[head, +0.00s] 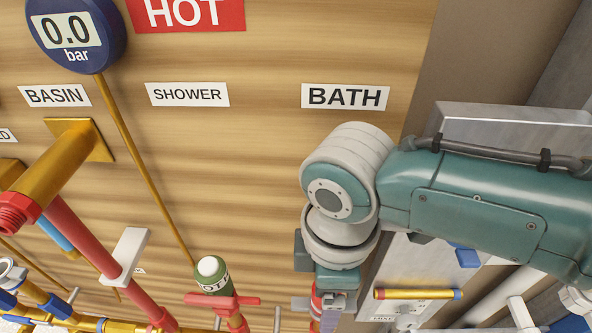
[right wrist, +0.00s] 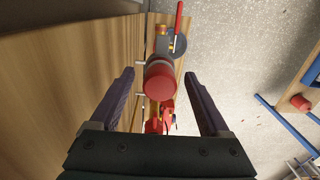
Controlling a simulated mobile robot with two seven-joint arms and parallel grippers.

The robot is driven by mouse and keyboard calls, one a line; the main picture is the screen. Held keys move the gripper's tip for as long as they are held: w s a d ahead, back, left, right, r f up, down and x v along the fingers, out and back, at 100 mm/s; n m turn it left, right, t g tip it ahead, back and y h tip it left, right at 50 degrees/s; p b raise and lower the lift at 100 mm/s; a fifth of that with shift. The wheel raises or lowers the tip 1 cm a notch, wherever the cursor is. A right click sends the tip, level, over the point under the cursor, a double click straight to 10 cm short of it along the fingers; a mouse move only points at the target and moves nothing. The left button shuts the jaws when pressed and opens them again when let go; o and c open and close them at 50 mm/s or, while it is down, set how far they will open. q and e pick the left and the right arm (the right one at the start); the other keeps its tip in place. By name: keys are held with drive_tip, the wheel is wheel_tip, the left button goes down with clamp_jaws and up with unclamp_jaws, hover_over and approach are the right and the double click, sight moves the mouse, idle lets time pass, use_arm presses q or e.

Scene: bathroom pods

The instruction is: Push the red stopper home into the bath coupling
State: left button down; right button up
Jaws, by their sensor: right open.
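The red stopper (right wrist: 161,84) shows in the right wrist view as a round red end, in line with a pale ring behind it. That ring looks like the bath coupling (right wrist: 155,62), mostly hidden, so I cannot tell how deep the stopper sits. My right gripper (right wrist: 159,76) is open, with one dark finger on each side of the stopper and visible gaps to both. In the head view my right arm comes in from the right and its wrist points down below the BATH label (head: 345,97). My left gripper is not in view.
A wooden panel (head: 250,130) stands behind, with a pressure gauge (head: 67,30) reading 0.0 bar. Red, blue and brass pipes crowd the lower left, by a green-and-red valve (head: 214,280). In the right wrist view the panel is close on the left; speckled floor lies right.

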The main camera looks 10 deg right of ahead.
drive_tip(key=shift+r, duration=0.5)
wheel_tip(320, 180, up, 9)
drive_tip(key=shift+p, duration=0.35)
